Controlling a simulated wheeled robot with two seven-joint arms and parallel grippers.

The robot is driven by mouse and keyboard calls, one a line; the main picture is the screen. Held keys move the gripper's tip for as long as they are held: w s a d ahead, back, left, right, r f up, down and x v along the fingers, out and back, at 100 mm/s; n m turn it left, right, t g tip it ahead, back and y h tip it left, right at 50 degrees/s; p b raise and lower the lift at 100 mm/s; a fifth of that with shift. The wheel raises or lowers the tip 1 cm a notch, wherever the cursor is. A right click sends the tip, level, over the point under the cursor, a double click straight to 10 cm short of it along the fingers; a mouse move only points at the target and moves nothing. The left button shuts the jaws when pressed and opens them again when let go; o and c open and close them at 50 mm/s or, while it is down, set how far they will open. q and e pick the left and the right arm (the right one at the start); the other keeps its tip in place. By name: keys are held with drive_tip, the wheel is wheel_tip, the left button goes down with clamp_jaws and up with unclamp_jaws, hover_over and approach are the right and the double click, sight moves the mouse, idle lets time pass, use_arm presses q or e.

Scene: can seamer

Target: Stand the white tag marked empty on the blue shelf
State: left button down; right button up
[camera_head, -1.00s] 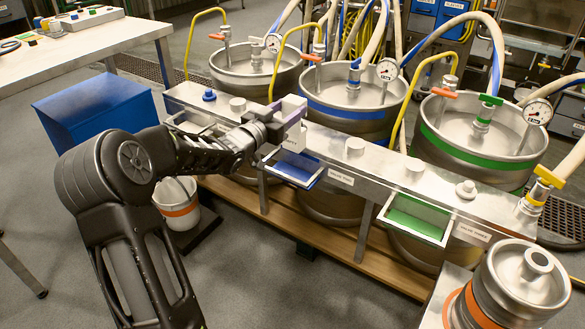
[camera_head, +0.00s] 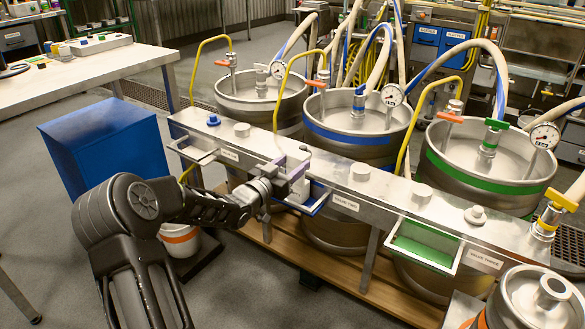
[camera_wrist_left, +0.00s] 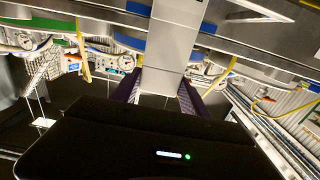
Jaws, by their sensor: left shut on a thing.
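My left gripper (camera_head: 284,178), with purple-grey fingers, is shut on the white tag (camera_head: 300,188). It holds the tag at the blue shelf (camera_head: 320,202), the tray with a blue floor by the label "VALVE TWO". The tag and gripper hide much of this shelf. I cannot tell whether the tag touches its floor. In the left wrist view the tag (camera_wrist_left: 165,55) is a pale block between the fingers (camera_wrist_left: 160,98). Its marking is not readable. My right gripper is not in view.
A green-floored shelf (camera_head: 425,244) is to the right and another shelf (camera_head: 193,149) to the left on the same steel rail (camera_head: 378,192). Steel kegs (camera_head: 355,125) with hoses and gauges stand behind. A blue box (camera_head: 105,145) stands at left.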

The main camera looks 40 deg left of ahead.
use_arm(q)
drive_tip(key=shift+f, duration=0.2)
drive_tip(key=shift+f, duration=0.15)
drive_tip(key=c, duration=0.6)
unclamp_jaws()
drive_tip(key=shift+r, duration=0.25)
drive_tip(key=s+p, duration=0.2)
drive_tip(key=s, duration=1)
drive_tip(key=shift+d, duration=0.15)
